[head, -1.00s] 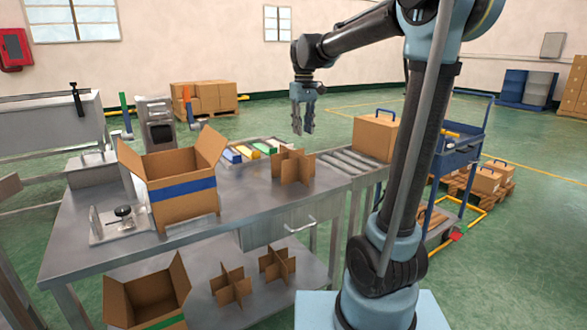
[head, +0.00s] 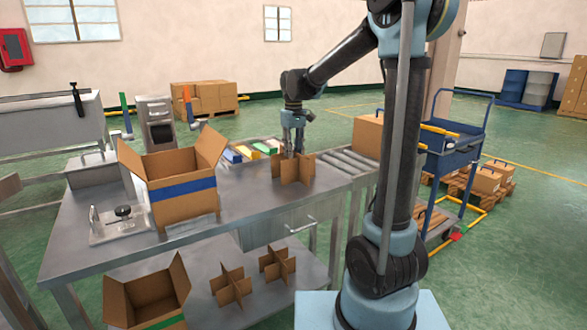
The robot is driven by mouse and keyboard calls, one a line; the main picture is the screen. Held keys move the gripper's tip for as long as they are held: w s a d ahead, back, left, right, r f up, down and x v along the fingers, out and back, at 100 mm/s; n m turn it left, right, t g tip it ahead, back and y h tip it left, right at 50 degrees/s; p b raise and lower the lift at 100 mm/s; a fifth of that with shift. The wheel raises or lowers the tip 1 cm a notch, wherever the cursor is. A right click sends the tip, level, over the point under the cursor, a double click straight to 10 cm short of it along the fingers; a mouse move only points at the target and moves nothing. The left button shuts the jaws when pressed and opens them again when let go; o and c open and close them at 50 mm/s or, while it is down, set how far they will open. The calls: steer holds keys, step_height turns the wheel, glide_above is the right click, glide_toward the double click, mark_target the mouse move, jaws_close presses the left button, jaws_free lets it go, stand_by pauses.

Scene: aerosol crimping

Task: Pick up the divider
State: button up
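A brown cardboard divider (head: 292,171) of crossed panels stands upright on the steel table near its right end in the head view. My gripper (head: 294,150) points down at the top of this divider, with its fingertips at the upper edges of the panels. The fingers are small and partly hidden, so I cannot tell whether they touch or grip a panel. Two more crossed dividers stand on the lower shelf, one at the left (head: 231,287) and one at the right (head: 277,264).
An open box with a blue band (head: 183,189) stands left on the table (head: 245,205). A clamp fixture (head: 121,220) is beside it. Small coloured cartons (head: 250,152) lie behind the divider. A roller conveyor (head: 347,163) carries a closed box (head: 367,134). Another open box (head: 147,299) is below.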

mark_target(293, 166)
steer(key=shift+f, duration=3.5)
jaws_close()
